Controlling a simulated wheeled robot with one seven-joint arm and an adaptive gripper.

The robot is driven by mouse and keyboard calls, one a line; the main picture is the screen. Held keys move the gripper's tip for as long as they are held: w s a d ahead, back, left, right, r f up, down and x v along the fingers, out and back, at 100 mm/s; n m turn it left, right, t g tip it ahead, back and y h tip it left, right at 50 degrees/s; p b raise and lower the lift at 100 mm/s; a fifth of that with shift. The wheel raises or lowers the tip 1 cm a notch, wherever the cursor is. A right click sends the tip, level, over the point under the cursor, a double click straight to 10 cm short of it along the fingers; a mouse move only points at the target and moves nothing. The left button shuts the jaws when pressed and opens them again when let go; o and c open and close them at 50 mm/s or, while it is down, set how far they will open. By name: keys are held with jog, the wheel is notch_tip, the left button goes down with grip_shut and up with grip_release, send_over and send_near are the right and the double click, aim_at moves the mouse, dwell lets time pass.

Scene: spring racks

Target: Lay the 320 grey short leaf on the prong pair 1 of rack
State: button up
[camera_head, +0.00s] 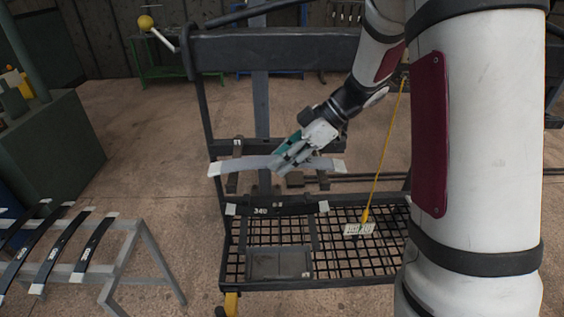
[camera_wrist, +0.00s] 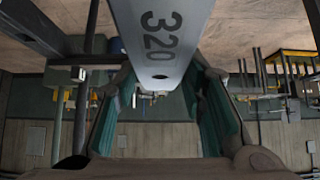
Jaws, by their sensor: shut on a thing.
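The grey short leaf (camera_head: 238,166) is a slightly curved bar with pale ends, lying crosswise in front of the rack's upper crossbar in the head view. In the wrist view the leaf (camera_wrist: 180,50) shows its number 320 and a small hole. My gripper (camera_head: 284,162) is shut on it near its middle. The dark rack (camera_head: 203,110) has short prongs around that crossbar, partly hidden by the leaf. I cannot tell whether the leaf touches them. Which prongs are pair 1 is not readable.
A dark leaf (camera_head: 285,209) marked 340 lies lower on the rack, above a mesh shelf (camera_head: 345,262) with a grey tray (camera_head: 279,263). A yellow cable (camera_head: 385,140) hangs at the right with a tag. Several dark leaves lie on a grey stand (camera_head: 122,238) at the left.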

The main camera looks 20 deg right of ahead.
jog(key=shift+w+d, duration=0.15)
jog(key=shift+w, duration=0.3)
jog(key=shift+w+f, duration=0.1)
jog(key=shift+f, duration=1.15)
jog(key=o, duration=1.4)
jog(key=shift+o, duration=0.2)
jog(key=shift+f, duration=0.1)
jog(key=shift+d, duration=0.1)
